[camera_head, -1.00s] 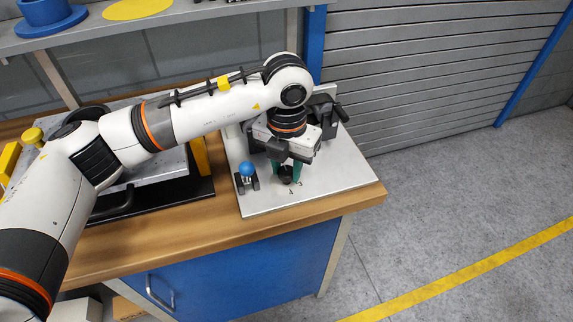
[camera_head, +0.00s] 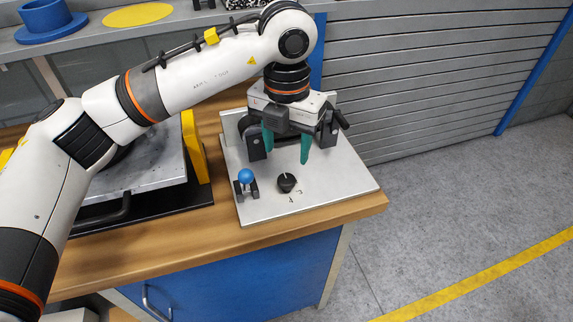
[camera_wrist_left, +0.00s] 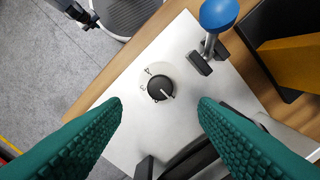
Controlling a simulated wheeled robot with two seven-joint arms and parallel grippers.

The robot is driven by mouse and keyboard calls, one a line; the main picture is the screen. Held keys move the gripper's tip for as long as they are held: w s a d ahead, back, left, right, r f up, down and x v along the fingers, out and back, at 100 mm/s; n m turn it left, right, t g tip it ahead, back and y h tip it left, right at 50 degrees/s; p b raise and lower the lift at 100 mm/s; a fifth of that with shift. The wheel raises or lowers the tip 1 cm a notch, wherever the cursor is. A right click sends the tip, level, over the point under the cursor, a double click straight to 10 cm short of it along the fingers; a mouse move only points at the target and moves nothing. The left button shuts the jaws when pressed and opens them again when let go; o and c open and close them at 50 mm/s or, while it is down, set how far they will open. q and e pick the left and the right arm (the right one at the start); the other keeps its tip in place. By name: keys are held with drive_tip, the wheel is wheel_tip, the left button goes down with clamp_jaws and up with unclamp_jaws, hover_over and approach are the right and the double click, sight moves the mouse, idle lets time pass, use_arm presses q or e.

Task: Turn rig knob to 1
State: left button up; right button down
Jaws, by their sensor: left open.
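The black rig knob (camera_head: 287,183) stands on the light metal plate (camera_head: 330,196). Small dark marks lie on its front side, too small to read surely. In the left wrist view the knob (camera_wrist_left: 160,88) has a white pointer line toward the lower right, while the marks sit on its left and upper-left side. My left gripper (camera_head: 286,155) is open above and behind the knob, its green fingers pointing down and clear of it. In the wrist view its fingers (camera_wrist_left: 160,104) are spread on either side with nothing between them. My right gripper is not in view.
A blue-ball lever (camera_head: 246,177) stands left of the knob; it also shows in the wrist view (camera_wrist_left: 218,14). A black clamp-like fixture (camera_head: 330,125) is behind the gripper. The plate right of the knob is clear.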

use_arm(q)
wheel_tip(320, 180, up, 4)
drive_tip(key=shift+r, duration=0.1)
idle(0.4)
